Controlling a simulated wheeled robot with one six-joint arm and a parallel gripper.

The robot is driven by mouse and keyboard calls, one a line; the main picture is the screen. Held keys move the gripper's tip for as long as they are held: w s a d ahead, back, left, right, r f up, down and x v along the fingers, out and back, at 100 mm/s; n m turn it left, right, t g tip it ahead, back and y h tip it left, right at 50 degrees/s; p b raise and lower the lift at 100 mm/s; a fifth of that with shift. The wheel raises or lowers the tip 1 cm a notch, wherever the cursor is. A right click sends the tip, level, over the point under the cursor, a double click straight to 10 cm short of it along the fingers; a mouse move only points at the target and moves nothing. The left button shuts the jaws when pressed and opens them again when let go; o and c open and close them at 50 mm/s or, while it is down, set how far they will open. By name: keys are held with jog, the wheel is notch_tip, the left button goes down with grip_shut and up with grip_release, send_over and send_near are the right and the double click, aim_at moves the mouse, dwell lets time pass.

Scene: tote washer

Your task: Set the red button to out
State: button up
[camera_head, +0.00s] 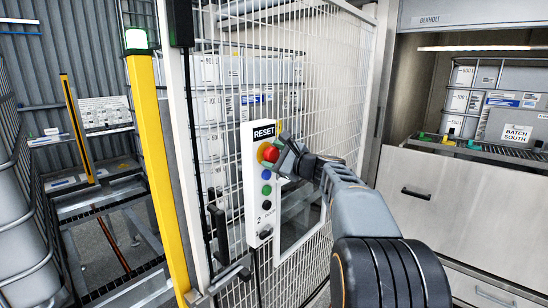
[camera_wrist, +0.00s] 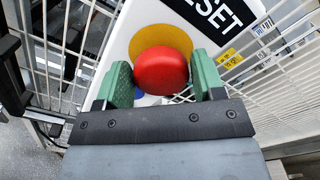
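The red button (camera_head: 270,153) is a round red mushroom head on a yellow disc, near the top of a white panel (camera_head: 254,190) under a RESET label. In the wrist view the red button (camera_wrist: 161,71) sits between the two green finger pads of my gripper (camera_wrist: 164,82). The pads stand apart on its left and right sides; a small gap seems to show at the left, and I cannot tell whether the right pad touches. In the head view my gripper (camera_head: 280,157) is at the button's right side. Whether the button is in or out cannot be told.
Below the red button on the panel are blue, green and black buttons. A wire mesh fence (camera_head: 330,90) stands behind the panel. A yellow post (camera_head: 157,160) is at the left, and a black door handle (camera_head: 219,235) is at the panel's lower left. A steel cabinet (camera_head: 450,195) stands at the right.

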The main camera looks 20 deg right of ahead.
jog(key=o, duration=0.3)
jog(key=b+v, duration=0.4)
jog(key=v, duration=0.9)
jog(key=shift+s+d, duration=0.2)
jog(key=shift+s, duration=0.15)
